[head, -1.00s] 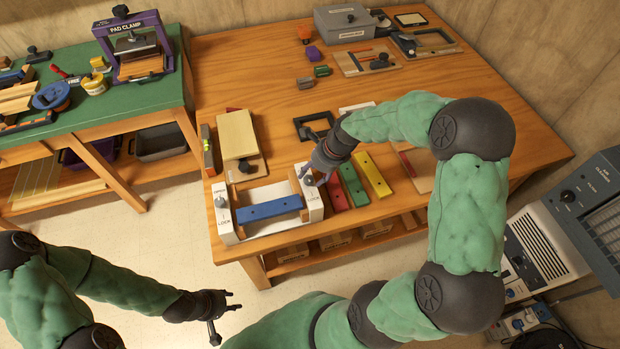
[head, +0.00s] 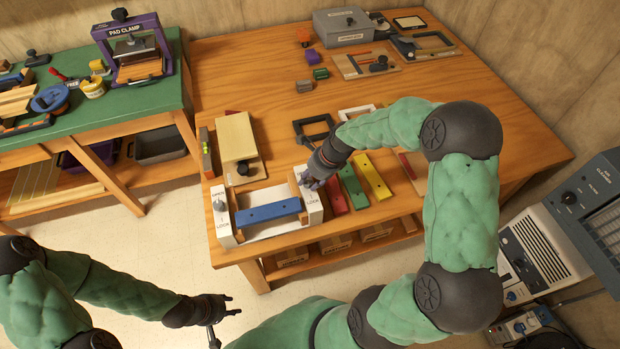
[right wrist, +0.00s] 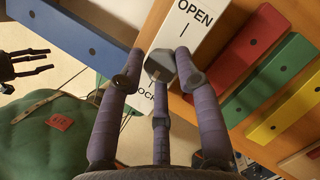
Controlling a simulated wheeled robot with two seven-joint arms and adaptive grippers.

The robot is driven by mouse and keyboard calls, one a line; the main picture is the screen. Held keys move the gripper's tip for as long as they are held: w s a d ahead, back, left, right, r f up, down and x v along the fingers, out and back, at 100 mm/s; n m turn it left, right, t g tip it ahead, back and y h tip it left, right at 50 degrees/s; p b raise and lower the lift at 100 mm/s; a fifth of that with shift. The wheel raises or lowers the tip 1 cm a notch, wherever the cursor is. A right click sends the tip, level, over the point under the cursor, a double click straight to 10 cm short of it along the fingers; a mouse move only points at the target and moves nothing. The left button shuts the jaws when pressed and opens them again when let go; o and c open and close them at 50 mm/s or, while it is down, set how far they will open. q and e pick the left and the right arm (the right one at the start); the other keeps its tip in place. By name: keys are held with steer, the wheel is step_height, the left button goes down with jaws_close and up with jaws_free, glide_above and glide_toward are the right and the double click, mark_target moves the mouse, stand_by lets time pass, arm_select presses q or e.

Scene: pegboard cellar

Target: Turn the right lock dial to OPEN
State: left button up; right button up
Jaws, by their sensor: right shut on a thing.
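The right lock dial (right wrist: 160,66) is a grey knob on a white end block (right wrist: 190,38) marked OPEN and LOCK. My right gripper (right wrist: 158,80) is shut on this dial, its fingers around it. In the head view my right gripper (head: 312,181) covers most of the dial, above the right white block (head: 313,208). I cannot tell exactly which way the dial points. The left lock dial (head: 219,206) sits on the matching left block. A blue bar (head: 268,210) spans between the blocks. My left gripper (head: 224,311) is open and empty, off the table's front.
Red, green (head: 353,186) and yellow (head: 373,176) bars lie just right of the right block. A wooden board (head: 236,137) stands behind the fixture. A grey box (head: 341,22) is at the back of the table (head: 240,90). The middle back is fairly clear.

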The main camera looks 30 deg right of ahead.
steer(key=shift+w+r, duration=0.15)
steer(key=shift+w, duration=0.05)
